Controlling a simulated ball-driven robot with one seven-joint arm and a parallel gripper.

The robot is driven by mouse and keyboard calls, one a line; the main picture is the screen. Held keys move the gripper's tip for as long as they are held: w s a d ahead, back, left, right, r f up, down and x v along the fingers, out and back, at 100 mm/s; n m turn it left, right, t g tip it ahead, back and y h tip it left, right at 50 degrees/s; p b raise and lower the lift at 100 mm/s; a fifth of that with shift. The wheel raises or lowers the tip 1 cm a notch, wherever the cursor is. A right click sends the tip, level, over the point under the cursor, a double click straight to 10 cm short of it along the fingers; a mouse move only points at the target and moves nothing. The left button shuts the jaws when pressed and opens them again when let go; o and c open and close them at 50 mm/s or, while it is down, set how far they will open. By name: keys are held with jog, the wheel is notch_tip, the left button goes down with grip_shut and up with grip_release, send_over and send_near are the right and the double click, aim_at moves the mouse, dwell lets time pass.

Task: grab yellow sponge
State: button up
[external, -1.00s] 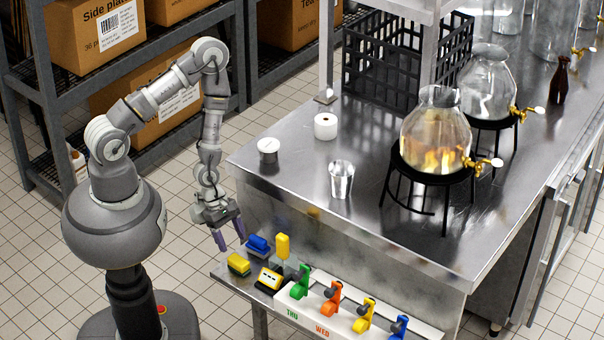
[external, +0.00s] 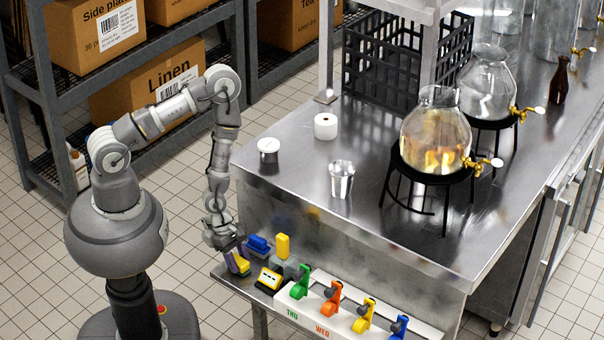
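A yellow block that looks like the yellow sponge (external: 240,264) lies at the left end of the low shelf on the front of the steel table. My gripper (external: 236,257) is down at it, pointing downward. The purple fingers are at the sponge and hide part of it. I cannot tell whether they press on it or stand just beside it. The sponge appears to rest on the shelf still.
Right of the sponge are a blue block (external: 258,245), an upright yellow block (external: 282,246) and a black-and-yellow device (external: 269,280). Several coloured dispensers, including a green one (external: 301,283), line the shelf (external: 222,274). The steel table edge rises close behind.

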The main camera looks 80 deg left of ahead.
jog(key=c, duration=0.3)
jog(key=shift+r, duration=0.1)
jog(key=shift+c, duration=0.2)
